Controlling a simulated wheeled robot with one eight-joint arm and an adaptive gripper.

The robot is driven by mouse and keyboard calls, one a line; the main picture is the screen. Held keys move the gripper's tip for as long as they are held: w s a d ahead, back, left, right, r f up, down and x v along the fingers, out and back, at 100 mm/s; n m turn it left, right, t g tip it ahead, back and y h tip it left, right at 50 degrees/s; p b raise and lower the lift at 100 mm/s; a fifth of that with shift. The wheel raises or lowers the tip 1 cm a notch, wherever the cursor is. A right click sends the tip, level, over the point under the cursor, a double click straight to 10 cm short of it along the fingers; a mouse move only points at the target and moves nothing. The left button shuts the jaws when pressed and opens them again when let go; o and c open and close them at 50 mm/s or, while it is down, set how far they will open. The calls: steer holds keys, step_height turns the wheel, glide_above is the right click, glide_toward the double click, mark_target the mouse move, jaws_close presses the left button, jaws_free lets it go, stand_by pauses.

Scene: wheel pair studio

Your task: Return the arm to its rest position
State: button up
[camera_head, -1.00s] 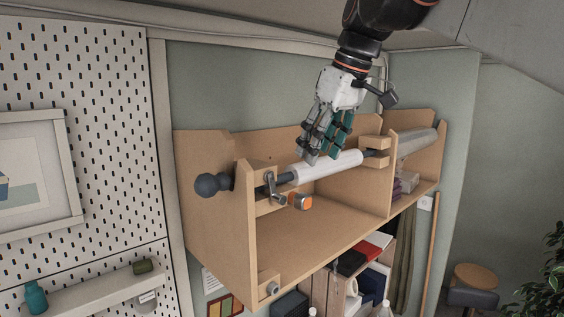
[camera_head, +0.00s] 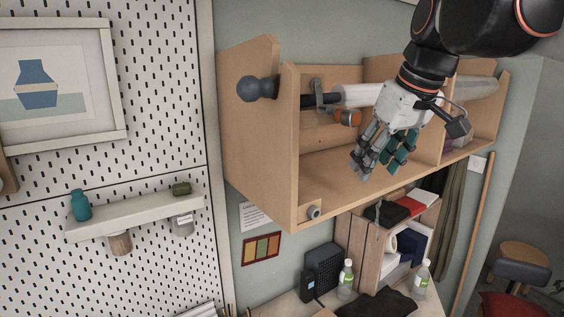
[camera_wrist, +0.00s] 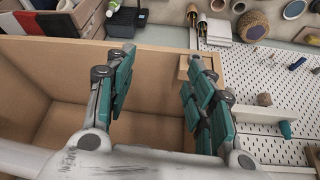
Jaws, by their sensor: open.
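My gripper (camera_head: 377,158) hangs below my dark arm in the head view, in front of the right half of the open wooden wall cabinet (camera_head: 262,172). Its teal-padded fingers point down and to the left. In the wrist view the two fingers of my gripper (camera_wrist: 160,85) stand wide apart with nothing between them. The white roll (camera_head: 358,95) lies on a dark rod high in the cabinet, apart from my fingers. My gripper and arm hide part of the roll and the cabinet's divider.
A dark round knob (camera_head: 257,88) sticks out at the cabinet's left side. An orange-ended part (camera_head: 346,117) hangs under the rod. A pegboard (camera_head: 150,150) with a small shelf (camera_head: 135,216) stands left. Bottles (camera_head: 346,278) and a wooden crate (camera_head: 362,252) are below.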

steer(key=s+f+m+b, duration=0.1)
steer(key=s+f+b, duration=0.4)
steer(key=f, duration=1.4)
steer(key=s+d+f+m+t+h+b, duration=0.1)
steer(key=s+f+b, duration=0.4)
steer(key=f+b, duration=0.9)
steer(key=s+d+f+m+t+b, duration=0.1)
steer(key=s+f+b, duration=0.4)
steer(key=f, duration=1.9)
steer(key=m+b, duration=0.1)
steer(key=b, duration=0.3)
steer(key=shift+s+d+m+h+b, duration=0.15)
steer(key=shift+s+m+h+b, duration=0.05)
steer(key=shift+m+h+b, duration=0.2)
